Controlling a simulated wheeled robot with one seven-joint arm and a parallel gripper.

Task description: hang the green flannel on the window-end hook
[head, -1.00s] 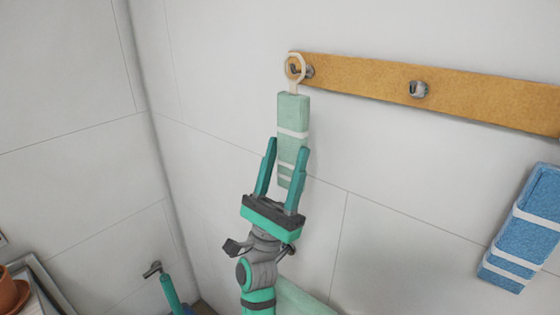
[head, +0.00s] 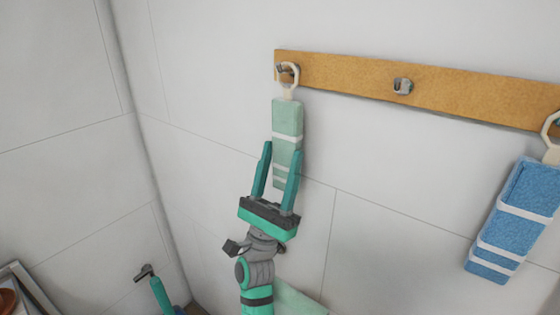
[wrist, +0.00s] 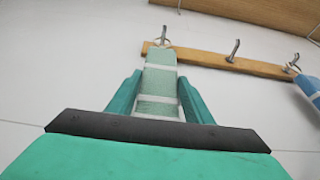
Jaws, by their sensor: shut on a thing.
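The green flannel (head: 287,117), pale green with white bands, hangs upright below the left-end hook (head: 285,69) of a wooden rail. Its cream loop (head: 290,90) overlaps that hook in the head view, and the hook shows within the loop's opening. Whether the loop bears on the hook I cannot tell. My gripper (head: 280,160) is below, its two teal fingers shut on the flannel's lower part. In the wrist view the flannel (wrist: 160,80) rises between the fingers, its loop end at the left hook (wrist: 163,36).
The wooden rail (head: 340,75) runs right along the tiled wall. Its middle hook (head: 402,86) is empty. A blue flannel (head: 513,220) with white bands hangs at the right. A wall corner lies to the left. A teal-handled thing (head: 160,295) is at lower left.

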